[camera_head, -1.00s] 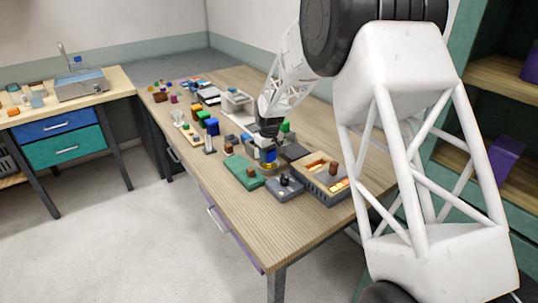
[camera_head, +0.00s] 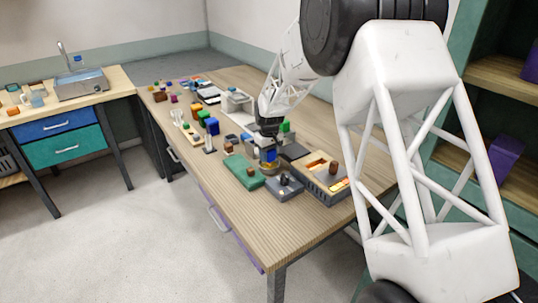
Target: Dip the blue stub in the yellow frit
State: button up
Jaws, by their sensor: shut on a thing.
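My gripper (camera_head: 268,144) points down over the middle of the wooden table. It is shut on a small blue piece, the blue stub (camera_head: 269,155), at its fingertips. Directly under it is a small round yellowish dish (camera_head: 269,168), which looks like the yellow frit. The stub's lower end is at or just above the dish; I cannot tell whether they touch. The gripper and stub hide part of the dish.
A green mat (camera_head: 243,172) with a brown piece lies left of the dish. A grey block with a dark knob (camera_head: 284,188) stands in front. A grey tray with glowing orange inside (camera_head: 311,177) is at right. Several coloured blocks crowd the table's far left. The front end is clear.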

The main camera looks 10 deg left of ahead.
jog(key=shift+r, duration=0.1)
jog(key=shift+r, duration=3.4)
